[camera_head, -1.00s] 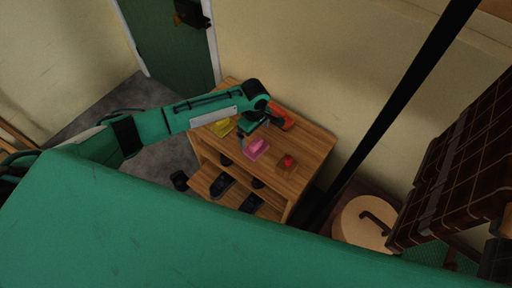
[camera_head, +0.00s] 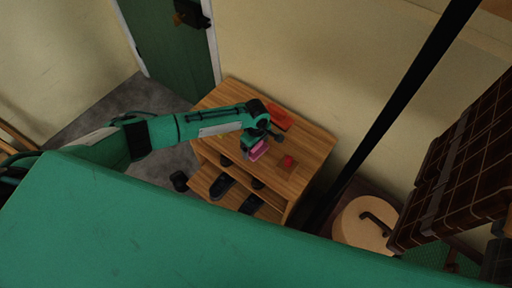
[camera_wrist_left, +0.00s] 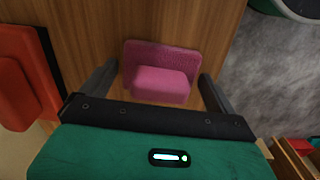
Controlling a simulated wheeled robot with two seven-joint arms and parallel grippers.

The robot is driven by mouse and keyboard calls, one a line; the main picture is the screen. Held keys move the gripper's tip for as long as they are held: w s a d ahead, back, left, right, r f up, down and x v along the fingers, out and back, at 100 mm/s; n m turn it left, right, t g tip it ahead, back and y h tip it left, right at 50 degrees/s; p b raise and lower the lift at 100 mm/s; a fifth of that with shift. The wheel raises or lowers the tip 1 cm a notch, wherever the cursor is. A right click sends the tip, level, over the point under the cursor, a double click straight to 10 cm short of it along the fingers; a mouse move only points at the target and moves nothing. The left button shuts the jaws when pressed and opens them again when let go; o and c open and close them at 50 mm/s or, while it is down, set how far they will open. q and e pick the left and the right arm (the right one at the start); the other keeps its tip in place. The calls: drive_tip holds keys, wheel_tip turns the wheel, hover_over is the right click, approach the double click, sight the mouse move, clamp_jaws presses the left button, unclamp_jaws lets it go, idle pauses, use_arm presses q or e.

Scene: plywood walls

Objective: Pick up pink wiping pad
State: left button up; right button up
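The pink wiping pad (camera_head: 257,150) lies on the top of the wooden shelf unit (camera_head: 315,150). In the left wrist view the pad (camera_wrist_left: 162,83) has a raised block handle on a flat base. My left gripper (camera_head: 262,147) is over the pad. In the left wrist view its two fingers (camera_wrist_left: 160,84) are spread wide, one on each side of the pad, with gaps showing, so it is open and empty. I cannot tell its exact height above the pad. My right gripper is not in view.
A red-orange item (camera_head: 280,118) lies behind my left gripper; it also shows in the left wrist view (camera_wrist_left: 20,85). A red-topped block (camera_head: 288,162) sits right of the pad. Dark shoes (camera_head: 222,186) stand on the lower shelf. A green door (camera_head: 170,45) is behind.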

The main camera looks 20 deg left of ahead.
use_arm(q)
drive_tip(key=c, duration=0.6)
drive_tip(key=shift+c, duration=0.2)
drive_tip(key=shift+r, duration=0.45)
wheel_tip(320, 180, up, 11)
drive_tip(key=shift+f+p, duration=0.1)
drive_tip(key=shift+p, duration=0.45)
wheel_tip(320, 180, up, 8)
drive_tip(key=shift+r, duration=0.2)
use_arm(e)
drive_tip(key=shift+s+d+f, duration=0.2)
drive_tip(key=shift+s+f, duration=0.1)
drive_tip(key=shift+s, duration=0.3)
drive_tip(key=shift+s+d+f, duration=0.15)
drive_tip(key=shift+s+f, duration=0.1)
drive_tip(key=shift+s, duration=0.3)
